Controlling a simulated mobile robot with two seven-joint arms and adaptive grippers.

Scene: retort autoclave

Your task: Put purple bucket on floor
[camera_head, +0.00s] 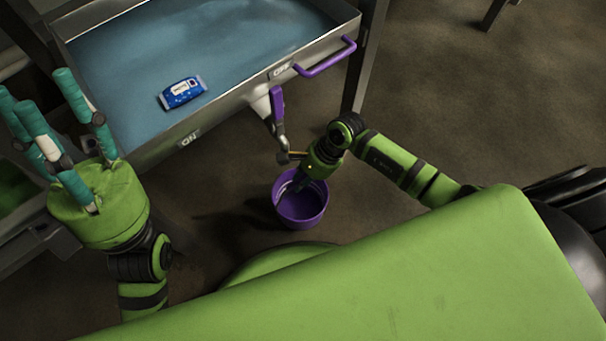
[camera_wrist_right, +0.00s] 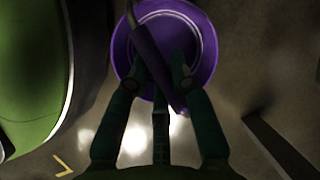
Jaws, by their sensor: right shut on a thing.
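The purple bucket (camera_head: 316,207) is below my right gripper (camera_head: 296,186), beside the steel sink and in front of my green body. In the right wrist view, the bucket (camera_wrist_right: 207,48) is seen from above, open and empty-looking. My right gripper (camera_wrist_right: 161,85) is shut on the bucket's purple handle (camera_wrist_right: 143,45), which runs between its dark fingers. The bucket looks roughly upright. I cannot tell whether its base touches the brown floor (camera_head: 440,60). My left gripper (camera_head: 42,100) is open and empty, with teal fingers spread, at the left of the sink.
Sink legs stand nearby. Floor to the right is clear.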

